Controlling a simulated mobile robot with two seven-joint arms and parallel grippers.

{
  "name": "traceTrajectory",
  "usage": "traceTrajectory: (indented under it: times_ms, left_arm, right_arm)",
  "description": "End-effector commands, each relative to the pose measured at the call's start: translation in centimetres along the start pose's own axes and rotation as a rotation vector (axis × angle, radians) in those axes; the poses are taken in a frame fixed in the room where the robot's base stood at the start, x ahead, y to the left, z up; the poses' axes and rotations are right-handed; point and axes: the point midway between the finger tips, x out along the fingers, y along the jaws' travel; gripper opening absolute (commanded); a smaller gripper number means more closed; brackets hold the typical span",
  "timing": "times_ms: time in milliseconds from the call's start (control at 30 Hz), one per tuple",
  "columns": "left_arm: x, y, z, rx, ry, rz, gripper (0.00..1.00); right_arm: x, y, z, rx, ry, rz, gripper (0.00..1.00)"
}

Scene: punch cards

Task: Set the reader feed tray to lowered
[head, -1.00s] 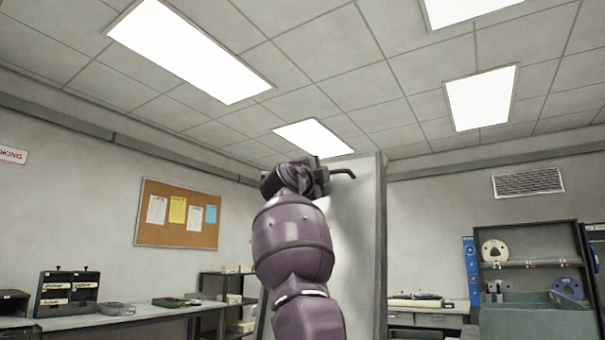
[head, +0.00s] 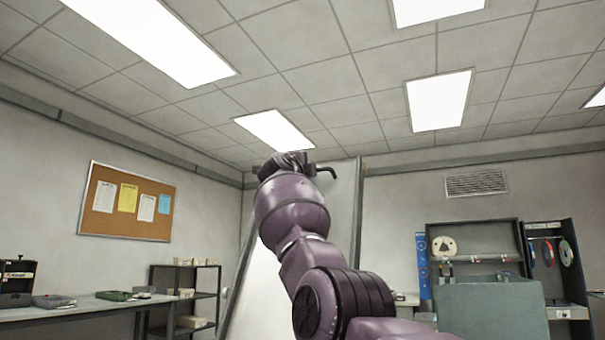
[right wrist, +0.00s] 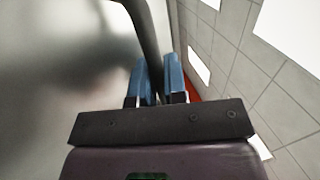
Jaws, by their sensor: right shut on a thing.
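My right gripper (head: 290,162) is raised at the top of my purple arm, in front of a tall pale panel (head: 344,215). In the right wrist view its blue fingers (right wrist: 161,80) are shut on a dark curved bar (right wrist: 143,28), which runs up between them beside a smooth grey surface (right wrist: 60,70). A bent dark piece (head: 326,171) sticks out to the right of the gripper in the head view. I cannot tell whether the bar belongs to the reader feed tray. No feed tray can be made out. My left gripper is not in view.
A bench (head: 90,311) with small trays stands at the left, with a dark shelf rack (head: 205,296) beside it. At the right are a grey-green box-like unit (head: 493,312) and a dark cabinet (head: 475,238) with reels. A corkboard (head: 125,202) hangs on the left wall.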

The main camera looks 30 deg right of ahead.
Motion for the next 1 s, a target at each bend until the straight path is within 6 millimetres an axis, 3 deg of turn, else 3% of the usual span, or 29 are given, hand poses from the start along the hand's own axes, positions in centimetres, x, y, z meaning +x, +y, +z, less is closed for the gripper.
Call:
traceTrajectory:
  times_ms: [100, 133, 300, 667, 1000]
  left_arm:
    - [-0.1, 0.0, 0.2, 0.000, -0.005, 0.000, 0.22]
    - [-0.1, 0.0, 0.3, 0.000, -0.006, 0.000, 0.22]
    - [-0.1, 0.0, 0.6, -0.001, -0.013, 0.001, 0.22]
    - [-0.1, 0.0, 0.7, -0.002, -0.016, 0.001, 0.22]
    - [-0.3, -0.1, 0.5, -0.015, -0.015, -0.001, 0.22]
  right_arm:
    - [-0.1, -0.2, 0.1, 0.002, -0.003, -0.002, 0.00]
    - [-0.1, -0.2, 0.1, 0.002, -0.003, -0.002, 0.15]
    - [-0.1, -0.1, 0.0, 0.001, -0.001, -0.001, 0.37]
    - [-0.3, -0.1, 0.0, 0.001, 0.001, 0.000, 0.37]
    - [-2.7, -0.2, -0.1, 0.004, 0.001, -0.002, 0.37]
